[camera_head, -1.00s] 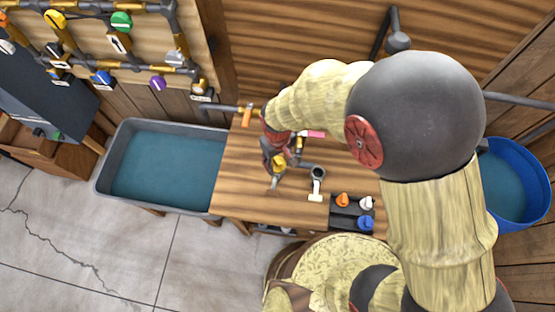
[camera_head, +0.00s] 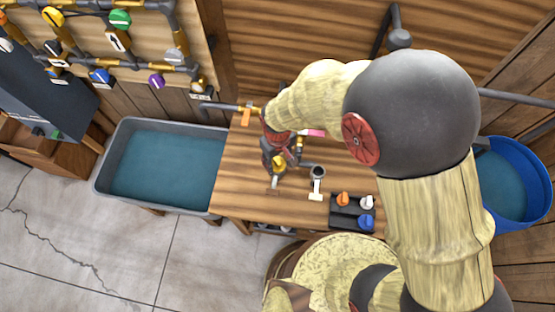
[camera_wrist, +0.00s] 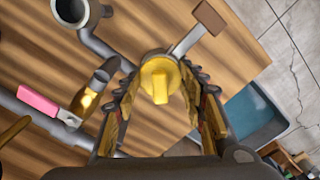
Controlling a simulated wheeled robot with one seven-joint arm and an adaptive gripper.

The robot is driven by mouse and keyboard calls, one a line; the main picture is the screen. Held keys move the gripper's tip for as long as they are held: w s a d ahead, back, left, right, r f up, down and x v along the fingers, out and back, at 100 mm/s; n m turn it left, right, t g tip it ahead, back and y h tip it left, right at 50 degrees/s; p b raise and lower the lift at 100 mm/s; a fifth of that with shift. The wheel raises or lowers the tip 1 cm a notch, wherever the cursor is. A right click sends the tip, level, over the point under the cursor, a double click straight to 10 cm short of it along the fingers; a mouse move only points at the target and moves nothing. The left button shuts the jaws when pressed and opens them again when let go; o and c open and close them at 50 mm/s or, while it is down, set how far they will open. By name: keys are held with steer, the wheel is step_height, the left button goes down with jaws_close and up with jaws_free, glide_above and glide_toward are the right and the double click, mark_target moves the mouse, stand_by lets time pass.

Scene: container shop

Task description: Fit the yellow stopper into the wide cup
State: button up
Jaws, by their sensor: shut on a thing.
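The yellow stopper (camera_wrist: 160,79) is between the two fingers of my gripper (camera_wrist: 161,90) in the wrist view, its raised grip bar facing the camera. The stopper also shows in the head view (camera_head: 279,162), at my gripper (camera_head: 276,158) over the wooden bench. A grey cup mouth shows as a rim just behind the stopper, with a grey arm leading to a brown tag (camera_wrist: 209,17). The stopper covers this mouth; I cannot tell whether it sits inside or just above. A second, open grey cup (camera_head: 318,172) stands to the right in the head view.
Grey piping with a pink-handled valve (camera_wrist: 38,101) runs close beside my gripper. A grey water trough (camera_head: 103,170) stands left, a blue tub (camera_head: 541,195) right.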

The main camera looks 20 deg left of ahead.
steer(key=o, duration=1.2)
steer(key=shift+o, duration=0.2)
step_height(320, 180, up, 12)
stand_by(0.5)
